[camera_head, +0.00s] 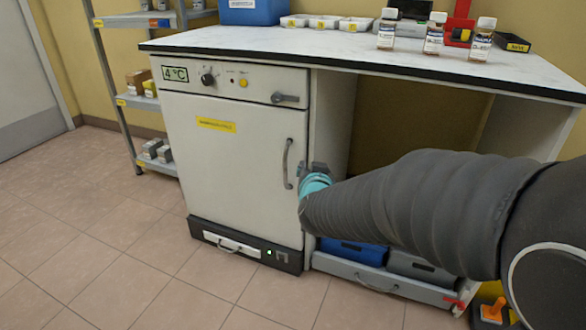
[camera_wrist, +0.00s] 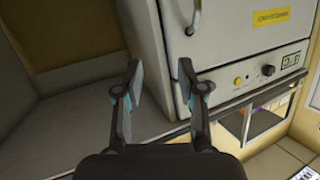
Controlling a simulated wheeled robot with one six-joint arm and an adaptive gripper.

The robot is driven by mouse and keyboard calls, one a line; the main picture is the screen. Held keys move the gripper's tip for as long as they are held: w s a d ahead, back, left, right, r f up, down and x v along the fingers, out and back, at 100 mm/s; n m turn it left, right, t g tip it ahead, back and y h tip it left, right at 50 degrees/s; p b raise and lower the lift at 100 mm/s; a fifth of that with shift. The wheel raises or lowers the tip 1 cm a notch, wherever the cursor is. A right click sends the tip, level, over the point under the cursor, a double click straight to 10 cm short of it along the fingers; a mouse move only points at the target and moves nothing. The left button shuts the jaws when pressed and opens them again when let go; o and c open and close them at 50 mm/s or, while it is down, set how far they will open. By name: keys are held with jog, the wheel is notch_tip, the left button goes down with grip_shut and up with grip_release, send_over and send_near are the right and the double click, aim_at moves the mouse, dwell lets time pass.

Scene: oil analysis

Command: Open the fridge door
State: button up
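The white fridge (camera_head: 230,150) stands under the left part of the bench, and its door is shut. Its grey vertical handle (camera_head: 288,163) is near the right edge of the door. My gripper (camera_head: 308,170) is just right of the handle in the head view, partly hidden by my arm. In the wrist view my gripper (camera_wrist: 158,78) is open, with its two fingers well apart and nothing between them. The handle (camera_wrist: 196,16) shows there at the top, beyond the right finger and apart from it. The fridge front (camera_wrist: 240,45) fills the upper right.
The bench top (camera_head: 290,43) holds several small bottles (camera_head: 433,35), white trays (camera_head: 325,22) and a blue box (camera_head: 252,12). Blue and grey bins (camera_head: 352,252) sit low under the bench. A shelf rack (camera_head: 125,90) stands left. The floor before the fridge is clear.

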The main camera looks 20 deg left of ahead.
jog(key=a+f+t, duration=0.2)
jog(key=a+f, duration=0.3)
jog(key=a, duration=0.1)
jog(key=t+h+b, duration=0.2)
jog(key=h, duration=0.1)
send_near(285, 169)
jog(key=shift+m, duration=0.3)
jog(key=w, duration=0.7)
jog(key=w+a, duration=0.1)
jog(key=w, duration=0.2)
jog(key=shift+w+a+r, duration=0.1)
jog(key=shift+w+r, duration=0.1)
jog(key=shift+w, duration=0.05)
grip_shut()
